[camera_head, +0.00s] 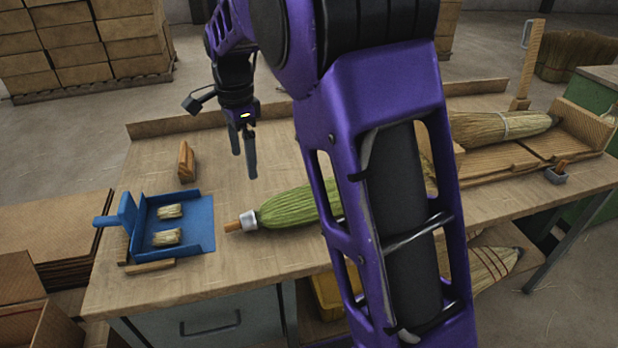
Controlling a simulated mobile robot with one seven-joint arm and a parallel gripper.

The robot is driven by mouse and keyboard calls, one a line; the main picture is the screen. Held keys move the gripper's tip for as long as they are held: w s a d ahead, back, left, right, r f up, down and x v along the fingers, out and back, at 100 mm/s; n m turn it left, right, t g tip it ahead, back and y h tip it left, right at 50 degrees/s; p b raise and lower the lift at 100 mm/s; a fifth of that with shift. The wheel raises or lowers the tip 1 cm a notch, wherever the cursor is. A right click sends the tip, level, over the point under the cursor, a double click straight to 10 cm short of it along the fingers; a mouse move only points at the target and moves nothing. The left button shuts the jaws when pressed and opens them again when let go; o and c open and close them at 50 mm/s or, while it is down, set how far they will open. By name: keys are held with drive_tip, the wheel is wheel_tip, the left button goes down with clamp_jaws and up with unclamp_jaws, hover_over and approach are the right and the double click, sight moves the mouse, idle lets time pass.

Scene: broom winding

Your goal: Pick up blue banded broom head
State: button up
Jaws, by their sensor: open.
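A green broom head (300,207) lies on the workbench with a pale grey collar and a short wooden stub at its left end. My arm hides its right part. A straw-coloured broom head (490,129) with a pale band lies at the right of the bench; my arm hides part of its left side. I cannot make out a blue band on either one. My gripper (243,160) points down above the bench, up and left of the green broom head. Its fingers are open, empty and apart from everything.
On the workbench (240,265), a blue tray (203,238) holds two small straw bundles. A small wooden block (185,161) stands behind it. A wooden post (528,65) rises at the back right. Broom heads with red bands (492,267) lie below the bench. The bench is bare beneath my gripper.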

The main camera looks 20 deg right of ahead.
sight(255, 211)
drive_tip(key=shift+g, duration=0.3)
drive_tip(key=f, duration=0.4)
drive_tip(key=f+b, duration=0.1)
drive_tip(key=f, duration=0.3)
drive_tip(key=f+b, duration=0.1)
drive_tip(key=f, duration=0.3)
drive_tip(key=shift+s+d, duration=0.15)
drive_tip(key=shift+s, duration=0.2)
drive_tip(key=shift+w+d+f+b, duration=0.1)
drive_tip(key=shift+f+b, duration=0.3)
drive_tip(key=shift+f, duration=1.1)
drive_tip(key=shift+w+d+f+b, duration=0.1)
drive_tip(key=shift+f+b, duration=0.25)
drive_tip(key=shift+f, duration=1.1)
drive_tip(key=shift+r, duration=0.1)
clamp_jaws()
